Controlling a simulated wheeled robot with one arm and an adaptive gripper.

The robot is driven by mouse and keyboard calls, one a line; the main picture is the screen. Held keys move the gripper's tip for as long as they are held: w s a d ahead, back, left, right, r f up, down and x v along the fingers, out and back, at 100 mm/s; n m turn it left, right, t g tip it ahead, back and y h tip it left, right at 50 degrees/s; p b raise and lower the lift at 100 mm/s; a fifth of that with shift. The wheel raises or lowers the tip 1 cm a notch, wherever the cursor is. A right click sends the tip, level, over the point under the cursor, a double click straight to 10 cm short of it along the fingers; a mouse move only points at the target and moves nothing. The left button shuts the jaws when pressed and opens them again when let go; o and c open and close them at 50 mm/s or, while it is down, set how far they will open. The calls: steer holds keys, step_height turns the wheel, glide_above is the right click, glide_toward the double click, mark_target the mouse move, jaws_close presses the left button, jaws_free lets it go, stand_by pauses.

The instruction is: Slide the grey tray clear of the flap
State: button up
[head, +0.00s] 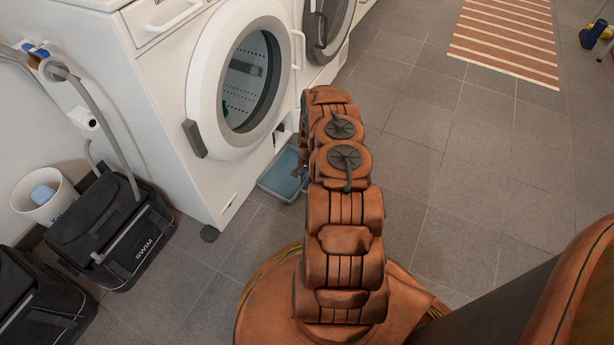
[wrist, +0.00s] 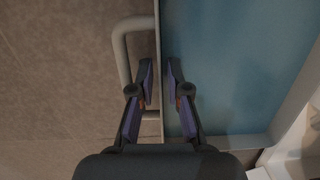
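The grey tray (head: 272,194) lies on the floor against the foot of the front washing machine, partly hidden by my arm. Its inside is blue. In the wrist view the tray (wrist: 225,143) fills the right side, with a grey loop handle (wrist: 119,55) on its left wall. My gripper (wrist: 160,68) is open over that wall. One finger is on the handle side and the other over the inside, with a gap between them. The gripper is hidden in the head view. A small dark opening (head: 283,132) shows low on the machine; I cannot make out the flap clearly.
The washing machine (head: 165,115) rises right behind the tray, its round door (head: 243,80) ajar. Black bags (head: 110,230) and a white bin (head: 45,195) stand at left. A striped rug (head: 505,38) lies at the far right. Floor is clear in front and right.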

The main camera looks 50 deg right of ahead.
jaws_close()
stand_by(0.7)
